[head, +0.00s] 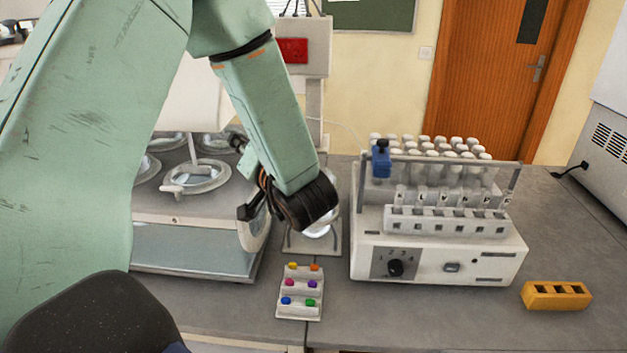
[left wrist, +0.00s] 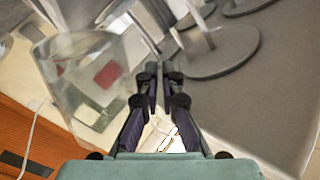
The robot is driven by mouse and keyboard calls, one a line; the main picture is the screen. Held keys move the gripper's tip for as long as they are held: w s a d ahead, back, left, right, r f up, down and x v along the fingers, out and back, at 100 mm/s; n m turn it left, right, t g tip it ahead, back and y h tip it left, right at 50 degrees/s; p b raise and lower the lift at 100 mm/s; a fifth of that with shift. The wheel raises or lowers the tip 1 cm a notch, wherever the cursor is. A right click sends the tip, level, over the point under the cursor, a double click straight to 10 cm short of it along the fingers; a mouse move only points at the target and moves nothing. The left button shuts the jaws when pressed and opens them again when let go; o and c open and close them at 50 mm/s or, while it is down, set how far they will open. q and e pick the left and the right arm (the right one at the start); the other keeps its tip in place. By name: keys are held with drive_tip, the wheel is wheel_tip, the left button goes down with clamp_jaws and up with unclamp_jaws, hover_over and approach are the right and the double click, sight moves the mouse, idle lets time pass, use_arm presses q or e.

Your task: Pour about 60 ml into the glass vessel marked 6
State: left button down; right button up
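My left gripper (head: 246,208) hangs beside the bath unit, its wrist above the gap between the two machines. In the left wrist view its fingertips (left wrist: 159,76) are close together with a narrow gap. I cannot tell whether anything thin is between them. A large clear glass container (left wrist: 85,85) is close beside the fingers on the left of that view. The bath unit (head: 190,218) has several round openings with vessels on top; one ring (head: 194,178) faces me. My arm hides part of the unit. No number 6 is readable. My right gripper is not in view.
A sampler machine (head: 440,262) with white-capped tubes stands at the right. A small rack with coloured caps (head: 300,292) is in front of the gap. A yellow block (head: 556,295) lies at the right. The grey bench (head: 430,310) is clear in front of the sampler.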

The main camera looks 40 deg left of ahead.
use_arm(q)
drive_tip(key=shift+d, duration=0.15)
drive_tip(key=shift+s+a+f+n, duration=0.15)
drive_tip(key=shift+s+a+n, duration=0.05)
drive_tip(key=shift+s+n, duration=0.2)
drive_tip(key=shift+s+a+f+n, duration=0.15)
drive_tip(key=shift+s+n, duration=0.15)
drive_tip(key=shift+s, duration=0.05)
drive_tip(key=shift+s+a+f+n+b, duration=0.2)
drive_tip(key=shift+s+n+b, duration=0.15)
drive_tip(key=shift+s+n, duration=0.35)
drive_tip(key=shift+s+a+f+n+b, duration=0.15)
drive_tip(key=shift+s+f+n+b, duration=0.2)
drive_tip(key=shift+n, duration=0.55)
drive_tip(key=shift+s+a+f+n, duration=0.15)
drive_tip(key=shift+s+n, duration=0.1)
drive_tip(key=shift+n, duration=0.15)
drive_tip(key=shift+s+f+n+b, duration=0.25)
drive_tip(key=shift+f+n+b, duration=0.7)
drive_tip(key=shift+b, duration=0.1)
